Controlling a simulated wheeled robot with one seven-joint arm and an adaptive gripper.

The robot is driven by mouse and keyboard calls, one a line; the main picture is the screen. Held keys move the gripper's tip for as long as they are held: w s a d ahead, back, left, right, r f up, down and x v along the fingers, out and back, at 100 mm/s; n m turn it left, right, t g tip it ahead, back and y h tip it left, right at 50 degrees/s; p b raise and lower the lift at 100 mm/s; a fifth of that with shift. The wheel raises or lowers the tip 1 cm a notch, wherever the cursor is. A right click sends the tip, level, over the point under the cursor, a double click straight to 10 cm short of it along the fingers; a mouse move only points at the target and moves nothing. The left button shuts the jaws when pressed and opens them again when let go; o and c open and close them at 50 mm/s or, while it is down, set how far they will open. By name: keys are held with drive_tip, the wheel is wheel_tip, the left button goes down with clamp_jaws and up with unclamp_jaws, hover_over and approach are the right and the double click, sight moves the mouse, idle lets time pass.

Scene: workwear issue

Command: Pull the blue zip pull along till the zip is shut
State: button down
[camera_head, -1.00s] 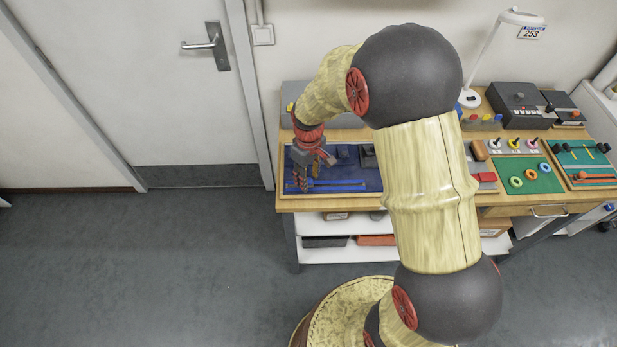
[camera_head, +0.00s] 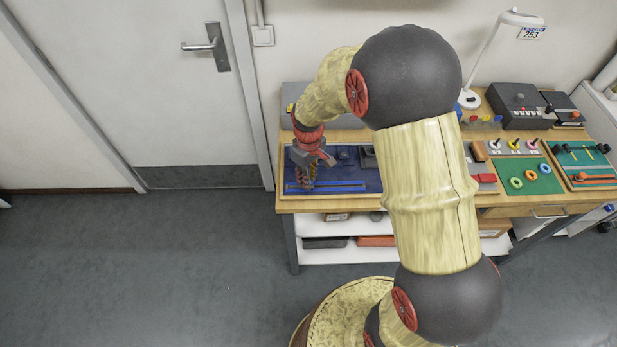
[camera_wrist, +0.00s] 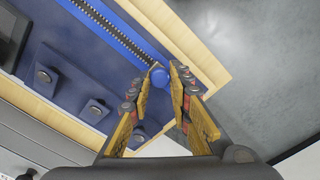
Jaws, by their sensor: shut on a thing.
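The zip (camera_wrist: 122,35) is a dark toothed line between blue strips, and runs from the upper edge of the wrist view down to the fingertips. The round blue zip pull (camera_wrist: 160,78) sits at the near end of the visible teeth. My gripper (camera_wrist: 158,80) is shut on the pull, with one finger on each side of it. In the head view my gripper (camera_head: 308,184) is low over the left part of the blue panel (camera_head: 373,184), near its front edge. There the pull is hidden by the fingers. I cannot tell which teeth are joined.
The wooden bench edge (camera_wrist: 185,35) runs close beside the zip, with grey floor beyond. Dark blocks with round knobs (camera_wrist: 47,75) stand on the panel's other side. To the right are a green board with rings (camera_head: 530,176) and a lamp (camera_head: 470,97).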

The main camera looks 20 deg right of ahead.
drive_tip(key=shift+d, duration=0.1)
idle(0.4)
drive_tip(key=p, duration=0.2)
hover_over(358, 185)
drive_tip(key=shift+s, duration=0.1)
drive_tip(key=c, duration=1.8)
unclamp_jaws()
drive_tip(key=shift+o, duration=0.9)
drive_tip(key=shift+r, duration=0.2)
wheel_tip(358, 185, up, 12)
drive_tip(key=shift+f, duration=0.2)
